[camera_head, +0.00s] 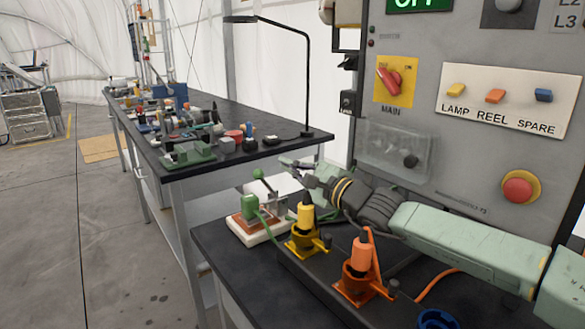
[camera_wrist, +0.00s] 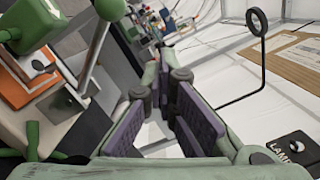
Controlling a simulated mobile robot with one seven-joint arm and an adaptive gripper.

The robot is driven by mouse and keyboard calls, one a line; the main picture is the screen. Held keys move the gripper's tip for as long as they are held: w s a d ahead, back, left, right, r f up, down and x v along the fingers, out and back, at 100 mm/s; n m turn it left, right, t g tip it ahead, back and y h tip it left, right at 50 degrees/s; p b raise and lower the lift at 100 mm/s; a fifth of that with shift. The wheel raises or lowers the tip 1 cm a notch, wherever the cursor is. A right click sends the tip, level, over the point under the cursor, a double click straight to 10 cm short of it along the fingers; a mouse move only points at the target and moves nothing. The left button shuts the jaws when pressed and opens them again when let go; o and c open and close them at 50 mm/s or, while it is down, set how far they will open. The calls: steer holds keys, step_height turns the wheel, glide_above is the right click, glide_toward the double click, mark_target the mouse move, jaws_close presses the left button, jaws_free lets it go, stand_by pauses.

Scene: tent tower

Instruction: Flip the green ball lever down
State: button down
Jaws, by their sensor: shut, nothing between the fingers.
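The green ball (camera_head: 258,173) tops a metal lever that stands up at a tilt from a small device with a green housing (camera_head: 249,208), on a brown and white base. In the wrist view the ball (camera_wrist: 110,9) is at the top edge, partly cut off, with its metal rod (camera_wrist: 93,50) running down to a pivot. My gripper (camera_head: 291,165) is to the right of the ball and apart from it in the head view. In the wrist view its purple-padded fingers (camera_wrist: 166,78) are right of the rod. It is shut and holds nothing.
A yellow plug fixture (camera_head: 305,235) and an orange one (camera_head: 360,265) stand in front of the lever device. A grey control panel (camera_head: 440,150) rises behind my arm. A black desk lamp (camera_head: 307,80) stands on the cluttered far table (camera_head: 300,142). Open floor lies left.

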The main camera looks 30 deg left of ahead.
steer(key=shift+d, duration=0.15)
steer(key=v, duration=1.1)
steer(key=shift+d, duration=0.35)
steer(key=shift+s+f, duration=0.1)
steer(key=shift+d, duration=0.1)
